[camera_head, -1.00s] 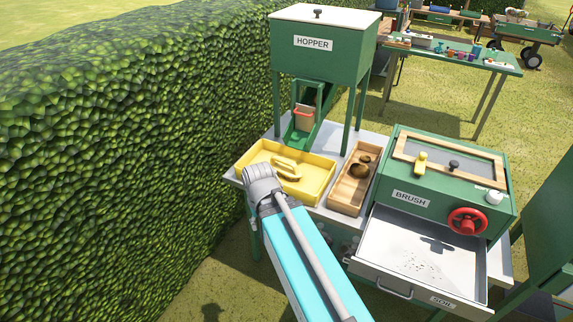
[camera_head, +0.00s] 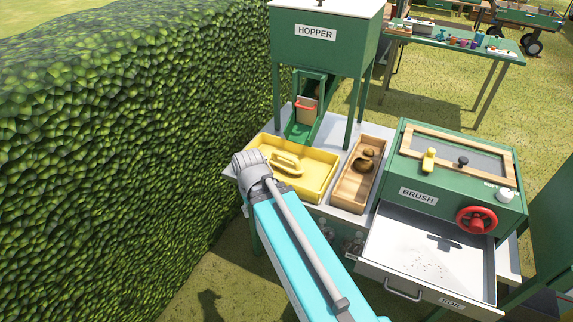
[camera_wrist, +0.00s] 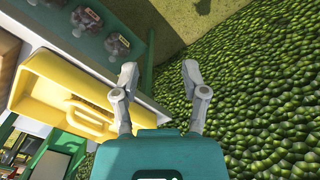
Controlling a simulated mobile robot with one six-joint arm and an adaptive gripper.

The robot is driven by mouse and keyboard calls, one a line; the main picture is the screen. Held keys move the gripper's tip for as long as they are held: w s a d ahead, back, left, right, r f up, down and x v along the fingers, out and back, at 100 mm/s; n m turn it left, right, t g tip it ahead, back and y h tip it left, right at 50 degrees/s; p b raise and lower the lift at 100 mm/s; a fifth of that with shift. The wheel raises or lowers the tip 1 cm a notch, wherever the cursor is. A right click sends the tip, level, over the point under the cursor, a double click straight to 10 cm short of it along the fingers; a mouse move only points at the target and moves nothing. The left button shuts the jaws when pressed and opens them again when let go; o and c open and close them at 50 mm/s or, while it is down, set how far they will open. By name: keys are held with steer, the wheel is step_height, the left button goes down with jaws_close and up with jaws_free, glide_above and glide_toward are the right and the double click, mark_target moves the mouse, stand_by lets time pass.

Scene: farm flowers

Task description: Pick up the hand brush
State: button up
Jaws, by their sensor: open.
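A yellow object with a looped handle, which looks like the hand brush (camera_head: 287,163), lies in a shallow yellow tray (camera_head: 322,182) on the grey bench; no bristles show. In the wrist view the yellow object (camera_wrist: 88,116) and the tray (camera_wrist: 42,73) are left of my gripper (camera_wrist: 160,72). My gripper is open and empty. Its fingers are beyond the tray's left side, over the ground by the hedge and apart from the brush. In the head view my grey wrist hides most of the fingers.
A wooden tray (camera_head: 345,190) with brown lumps stands right of the yellow tray. The green hopper (camera_head: 322,45) rises behind it. A green box labelled BRUSH (camera_head: 450,165) with an open drawer (camera_head: 440,262) is at the right. The hedge (camera_head: 120,150) fills the left.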

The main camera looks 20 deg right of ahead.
steer(key=shift+o, duration=1.4)
steer(key=shift+w+d, duration=0.15)
steer(key=shift+w, duration=0.35)
steer(key=n+t+y+p, duration=0.2)
steer(key=n+t+y, duration=0.15)
steer(key=n, duration=0.35)
glide_toward(288, 156)
step_height(288, 156, up, 3)
steer(key=s, duration=0.1)
steer(key=shift+f+h, duration=0.15)
steer(key=shift+h, duration=0.3)
steer(key=shift+f, duration=0.1)
steer(key=b+x, duration=0.7)
steer(key=shift+w+f, duration=0.15)
steer(key=shift+f, duration=0.15)
steer(key=shift+w+a+f+b, duration=0.2)
steer(key=shift+f+b, duration=0.15)
steer(key=shift+b, duration=0.05)
